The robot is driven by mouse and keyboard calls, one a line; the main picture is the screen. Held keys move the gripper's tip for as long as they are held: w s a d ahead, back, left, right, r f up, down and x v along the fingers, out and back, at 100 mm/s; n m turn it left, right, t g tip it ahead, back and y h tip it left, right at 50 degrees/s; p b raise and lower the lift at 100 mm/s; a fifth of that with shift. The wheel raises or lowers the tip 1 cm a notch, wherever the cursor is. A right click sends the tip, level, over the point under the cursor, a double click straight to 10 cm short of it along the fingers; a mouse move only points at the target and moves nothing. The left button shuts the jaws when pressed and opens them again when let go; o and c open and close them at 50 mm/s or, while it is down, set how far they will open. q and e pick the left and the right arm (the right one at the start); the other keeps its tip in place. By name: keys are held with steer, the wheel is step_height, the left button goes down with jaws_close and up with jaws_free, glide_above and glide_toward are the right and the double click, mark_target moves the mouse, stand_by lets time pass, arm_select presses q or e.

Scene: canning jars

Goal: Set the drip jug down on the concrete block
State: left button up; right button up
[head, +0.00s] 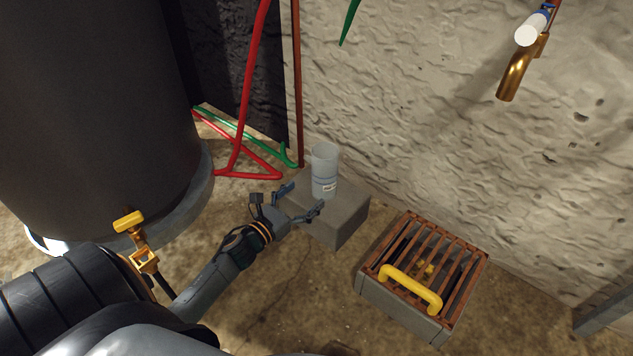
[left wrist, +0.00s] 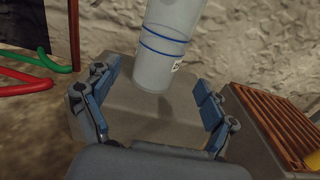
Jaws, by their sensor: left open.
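The drip jug (head: 324,171) is a tall translucent pale container with blue bands and a small label. It stands upright on the grey concrete block (head: 349,221) beside the wall. My left gripper (head: 301,201) is open at the near left side of the jug, its fingers apart and empty. In the left wrist view the jug (left wrist: 162,60) stands just beyond the fingertips, centred between the two blue-grey fingers (left wrist: 160,92), and neither finger appears to touch it. The block (left wrist: 165,125) lies beneath the fingers. My right gripper is not in view.
A crate with a rusty grate (head: 440,258) and yellow handle (head: 410,288) sits right of the block. A large dark tank (head: 90,100) stands left. Red (head: 250,90) and green (head: 250,137) pipes run behind. A brass tap (head: 515,78) is on the wall. Floor in front is clear.

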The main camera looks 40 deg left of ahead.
arm_select(q)
steer(key=s, duration=0.4)
steer(key=shift+a, duration=0.15)
steer(key=shift+w+r, duration=0.1)
